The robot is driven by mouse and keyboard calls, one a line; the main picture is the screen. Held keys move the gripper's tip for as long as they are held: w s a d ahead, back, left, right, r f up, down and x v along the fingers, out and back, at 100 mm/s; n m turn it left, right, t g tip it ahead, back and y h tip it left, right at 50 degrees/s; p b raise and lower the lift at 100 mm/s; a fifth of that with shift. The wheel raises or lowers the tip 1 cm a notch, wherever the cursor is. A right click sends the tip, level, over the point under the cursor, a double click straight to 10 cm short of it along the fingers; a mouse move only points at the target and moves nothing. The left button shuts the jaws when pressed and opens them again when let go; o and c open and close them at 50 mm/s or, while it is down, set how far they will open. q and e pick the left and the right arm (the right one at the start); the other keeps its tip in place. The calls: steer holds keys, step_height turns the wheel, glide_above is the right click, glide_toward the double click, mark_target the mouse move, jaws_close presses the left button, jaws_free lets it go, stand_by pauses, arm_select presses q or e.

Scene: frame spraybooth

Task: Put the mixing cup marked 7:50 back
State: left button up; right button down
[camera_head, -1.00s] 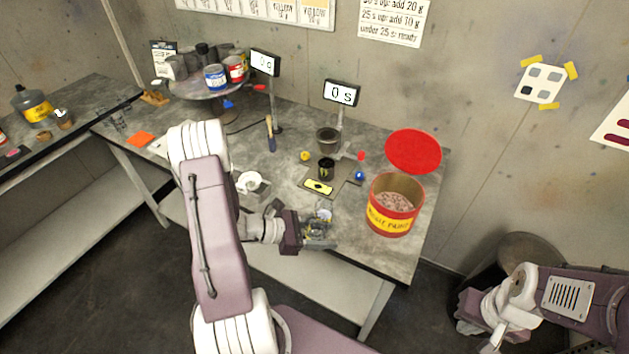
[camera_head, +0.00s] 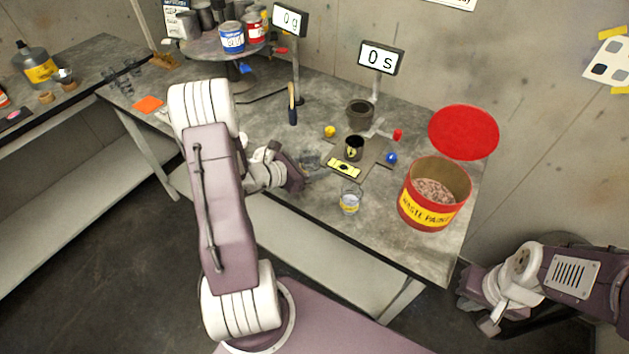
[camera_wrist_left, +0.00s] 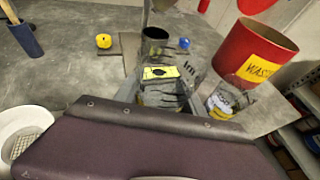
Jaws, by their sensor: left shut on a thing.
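My left gripper (camera_head: 314,172) is over the front part of the worktable. It is shut on a clear cup (camera_head: 309,160), which also shows between the fingers in the wrist view (camera_wrist_left: 163,95); I cannot read a 7:50 mark on it. A second clear cup (camera_head: 349,202) with a little something in it stands on the table to the right of the gripper, apart from it; it is also in the wrist view (camera_wrist_left: 222,104). My right gripper (camera_head: 480,308) hangs low at the right, off the table; its jaw opening is unclear.
A black cup (camera_head: 354,147) and a yellow-labelled piece (camera_head: 345,167) are on a mat behind the gripper. A red waste paint bucket (camera_head: 432,205) stands at the right, its red lid (camera_head: 464,132) behind it. A brush (camera_head: 292,105) and small coloured balls are further back.

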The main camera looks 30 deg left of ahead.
mark_target(318, 184)
arm_select(q)
steer(key=shift+w+d+f, duration=0.1)
steer(key=shift+w+f, duration=0.25)
steer(key=shift+f, duration=0.3)
steer(key=f, duration=0.3)
steer(key=shift+s+f, duration=0.25)
steer(key=shift+s, duration=0.05)
steer(key=shift+w+f, duration=0.15)
steer(key=shift+f, duration=0.05)
steer(key=shift+f+b, duration=0.1)
steer(key=shift+b, duration=0.2)
steer(key=o, duration=1.4)
arm_select(e)
steer(key=shift+w+f, duration=0.2)
steer(key=shift+f, duration=0.2)
